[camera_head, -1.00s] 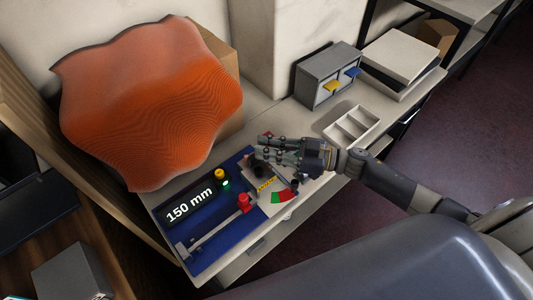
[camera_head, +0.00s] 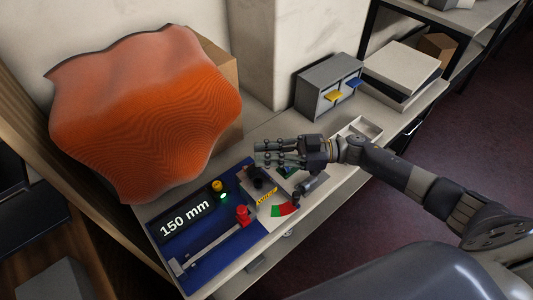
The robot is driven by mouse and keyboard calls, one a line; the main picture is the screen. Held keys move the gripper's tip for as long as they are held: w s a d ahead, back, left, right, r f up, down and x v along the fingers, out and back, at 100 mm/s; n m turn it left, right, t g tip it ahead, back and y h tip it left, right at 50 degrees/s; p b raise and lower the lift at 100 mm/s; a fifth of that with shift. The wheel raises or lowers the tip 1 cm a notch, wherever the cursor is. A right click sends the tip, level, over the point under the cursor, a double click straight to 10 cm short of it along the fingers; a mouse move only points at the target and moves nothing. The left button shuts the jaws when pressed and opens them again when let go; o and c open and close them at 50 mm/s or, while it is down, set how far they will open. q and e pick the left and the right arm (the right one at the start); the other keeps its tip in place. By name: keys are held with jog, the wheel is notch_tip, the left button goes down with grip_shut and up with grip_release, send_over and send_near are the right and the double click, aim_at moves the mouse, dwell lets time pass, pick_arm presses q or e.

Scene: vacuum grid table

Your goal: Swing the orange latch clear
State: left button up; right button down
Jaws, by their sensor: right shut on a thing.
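I cannot make out an orange latch in this view. My right gripper (camera_head: 276,153) is above the back right part of the blue panel, its fingers pointing left. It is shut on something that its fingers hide. Just below the fingers are a black knob (camera_head: 257,173) and a small grey block (camera_head: 259,188) with a yellow label. My left gripper is not in view.
The blue panel (camera_head: 205,257) carries a "150 mm" display (camera_head: 187,218), a yellow button (camera_head: 217,186) and a red knob (camera_head: 243,214). A large orange wavy sheet (camera_head: 145,110) stands behind. A grey cabinet (camera_head: 310,92) and a white tray (camera_head: 368,128) are at the back right.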

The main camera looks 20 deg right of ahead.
jog(key=shift+s+a+f, duration=0.1)
jog(key=shift+f, duration=0.05)
jog(key=c, duration=1.5)
grip_release()
jog(key=shift+a, duration=0.1)
jog(key=v, duration=1.2)
